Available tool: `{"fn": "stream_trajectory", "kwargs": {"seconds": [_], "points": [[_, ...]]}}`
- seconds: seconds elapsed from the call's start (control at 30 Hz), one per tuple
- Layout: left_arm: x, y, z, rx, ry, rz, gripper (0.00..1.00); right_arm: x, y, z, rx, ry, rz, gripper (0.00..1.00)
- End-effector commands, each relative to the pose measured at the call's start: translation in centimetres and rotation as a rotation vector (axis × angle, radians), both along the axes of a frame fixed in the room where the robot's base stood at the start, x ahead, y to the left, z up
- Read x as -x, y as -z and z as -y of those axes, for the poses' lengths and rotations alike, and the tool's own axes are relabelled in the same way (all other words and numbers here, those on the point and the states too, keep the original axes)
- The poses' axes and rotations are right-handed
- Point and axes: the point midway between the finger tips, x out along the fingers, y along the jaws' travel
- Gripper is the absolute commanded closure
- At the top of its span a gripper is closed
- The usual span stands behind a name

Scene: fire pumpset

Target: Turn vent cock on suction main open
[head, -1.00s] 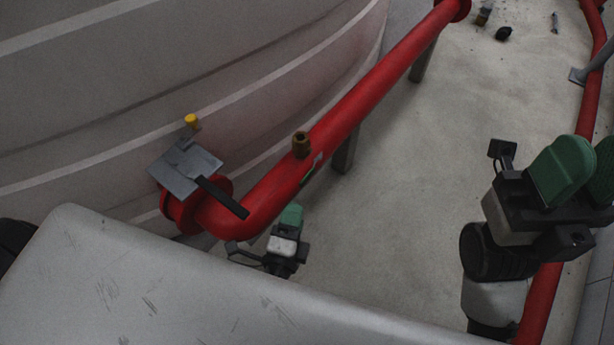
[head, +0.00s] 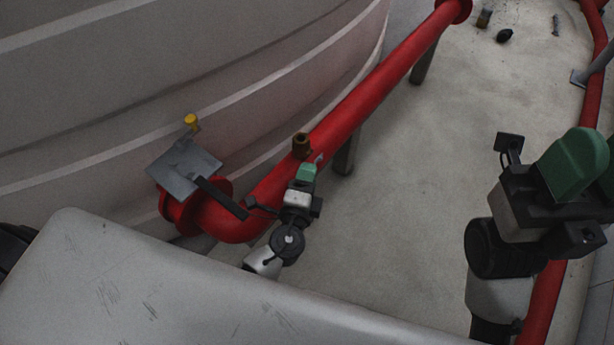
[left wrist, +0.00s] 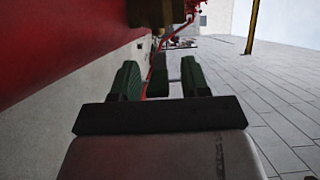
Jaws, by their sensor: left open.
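The suction main is a red pipe (head: 370,95) running from the lower left up to the top. A small brass vent cock (head: 302,143) stands on top of it. A handle position cannot be made out at this size. My left gripper (head: 306,172) is just below the cock in the head view, on the near side of the pipe, with green fingertips pointing up toward it. In the left wrist view its green fingers (left wrist: 161,78) are apart, with no object clearly held. A dark block with brass-coloured parts shows above them. My right gripper (head: 592,165) is at the right edge, partly cut off.
A grey plate (head: 183,168) with a black lever (head: 221,198) sits at the pipe's flanged end. A yellow-capped fitting (head: 191,122) is above it on the large pale tank (head: 120,90). Another red pipe (head: 592,90) runs along the right. The floor between is mostly clear.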

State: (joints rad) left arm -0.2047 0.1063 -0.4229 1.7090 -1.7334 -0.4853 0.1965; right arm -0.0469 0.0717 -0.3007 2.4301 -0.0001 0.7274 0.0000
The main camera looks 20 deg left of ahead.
Motion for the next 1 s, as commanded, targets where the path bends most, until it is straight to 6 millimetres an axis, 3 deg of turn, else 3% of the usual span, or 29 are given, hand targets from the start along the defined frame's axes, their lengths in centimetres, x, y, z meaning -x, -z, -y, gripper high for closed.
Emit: {"fn": "stream_trajectory", "kwargs": {"seconds": [0.03, 0.33, 0.7, 1.0], "points": [[0.0, 0.0, 0.0, 0.0, 0.0, 0.0, 0.56, 0.0, 0.0, 0.0, 0.0, 0.0, 0.0, 0.66], [0.0, 0.0, 0.0, 0.0, 0.0, 0.001, 1.0, 0.0, 0.0, 0.0, -0.001, 0.0, -0.001, 0.66], [0.0, -0.4, 0.0, -0.005, -0.001, -0.009, 1.0, 0.1, -0.5, 0.1, -0.004, 0.0, 0.002, 0.66], [0.0, -1.2, -0.1, -0.026, -0.003, -0.072, 1.0, 0.7, 1.1, 0.3, -0.009, -0.004, -0.111, 0.66]]}}
